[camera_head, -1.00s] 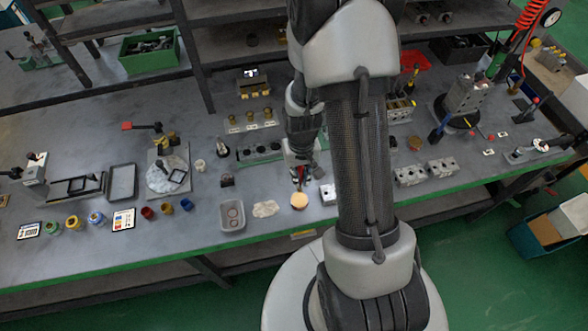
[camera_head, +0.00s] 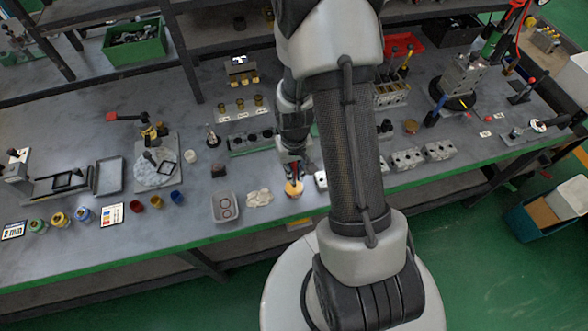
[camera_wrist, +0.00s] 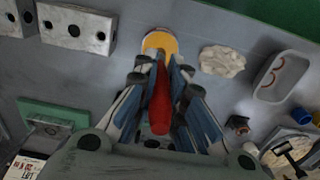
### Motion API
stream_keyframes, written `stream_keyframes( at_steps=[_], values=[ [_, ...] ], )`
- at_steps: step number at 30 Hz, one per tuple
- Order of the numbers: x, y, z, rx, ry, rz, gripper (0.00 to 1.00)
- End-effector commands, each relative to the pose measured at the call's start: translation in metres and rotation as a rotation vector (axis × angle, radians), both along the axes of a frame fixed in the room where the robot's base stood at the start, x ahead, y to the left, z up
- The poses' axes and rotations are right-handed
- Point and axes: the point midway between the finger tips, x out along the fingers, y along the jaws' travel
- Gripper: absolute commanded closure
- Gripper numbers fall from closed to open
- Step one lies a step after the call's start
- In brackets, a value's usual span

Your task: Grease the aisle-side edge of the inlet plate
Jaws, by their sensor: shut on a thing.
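My gripper (camera_wrist: 160,75) is shut on a slim tool with a red handle (camera_wrist: 160,105). The tool's far end points at a round yellow-orange disc, perhaps a grease pot (camera_wrist: 160,42), and hides part of its near edge. I cannot tell whether the tip touches it. In the head view my gripper (camera_head: 293,169) is just behind the same disc, near the bench's front edge. Grey metal blocks with holes (camera_head: 405,160) stand to the right, and the wrist view shows one close up (camera_wrist: 75,27). I cannot tell which piece is the inlet plate.
A crumpled pale cloth (camera_head: 260,197) and a grey tray with rings (camera_head: 225,208) lie left of the disc. The green bench edge (camera_head: 150,259) runs along the front. My arm covers the bench's middle.

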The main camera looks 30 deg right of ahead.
Motion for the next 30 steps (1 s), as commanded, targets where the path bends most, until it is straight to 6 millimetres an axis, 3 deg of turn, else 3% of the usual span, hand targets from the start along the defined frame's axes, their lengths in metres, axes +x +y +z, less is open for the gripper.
stream_keyframes(
  at_steps=[30],
  values=[
    [-0.0001, 0.0000, -0.0089, 0.000, 0.000, 0.000, 1.00]
  ],
)
